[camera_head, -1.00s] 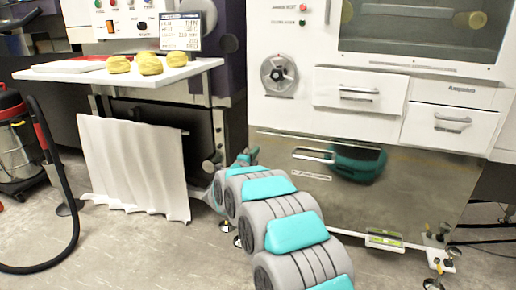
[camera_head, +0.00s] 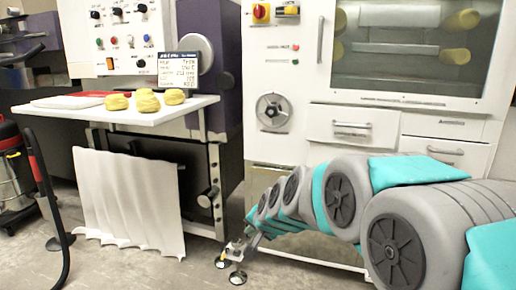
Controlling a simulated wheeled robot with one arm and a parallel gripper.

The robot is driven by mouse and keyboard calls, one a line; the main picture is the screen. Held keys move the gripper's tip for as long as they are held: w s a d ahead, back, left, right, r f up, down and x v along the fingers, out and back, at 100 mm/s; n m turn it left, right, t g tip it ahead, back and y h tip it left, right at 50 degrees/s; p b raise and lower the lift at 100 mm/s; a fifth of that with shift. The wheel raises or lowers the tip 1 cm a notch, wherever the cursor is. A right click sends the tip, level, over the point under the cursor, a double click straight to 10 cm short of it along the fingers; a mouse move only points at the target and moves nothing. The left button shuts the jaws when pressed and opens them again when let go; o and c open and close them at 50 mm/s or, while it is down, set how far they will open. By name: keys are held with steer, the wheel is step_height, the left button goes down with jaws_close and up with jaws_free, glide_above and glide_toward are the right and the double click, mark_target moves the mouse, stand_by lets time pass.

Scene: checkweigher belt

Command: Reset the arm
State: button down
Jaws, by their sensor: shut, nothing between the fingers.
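My gripper (camera_head: 238,250) shows small at the far end of my grey and teal arm. It is low, near the floor, in front of the gap between the white shelf table and the white machine. It is shut and holds nothing. My arm reaches in from the right edge and covers the lower part of the white machine (camera_head: 290,150).
Several yellow dough-like lumps (camera_head: 146,101) lie on the white shelf (camera_head: 150,117) at left, beside a small display (camera_head: 181,68). A white cloth (camera_head: 125,205) hangs below. A red and black vacuum (camera_head: 12,165) stands far left. Floor at lower left is mostly clear.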

steer(key=s+d+f+n+g+h, duration=0.1)
steer(key=s+d, duration=0.4)
steer(key=s, duration=0.8)
steer(key=s+d+f+n+g+h, duration=0.1)
steer(key=s+d+g, duration=0.4)
steer(key=s, duration=0.8)
steer(key=s+d+f+n+g+h, duration=0.1)
steer(key=s+d+f+n+g, duration=0.1)
steer(key=s+d, duration=0.5)
steer(key=s+n+g, duration=0.1)
steer(key=s, duration=0.5)
steer(key=shift+s+f+n+g+h+p, duration=0.35)
steer(key=shift+s+n+g+h, duration=0.05)
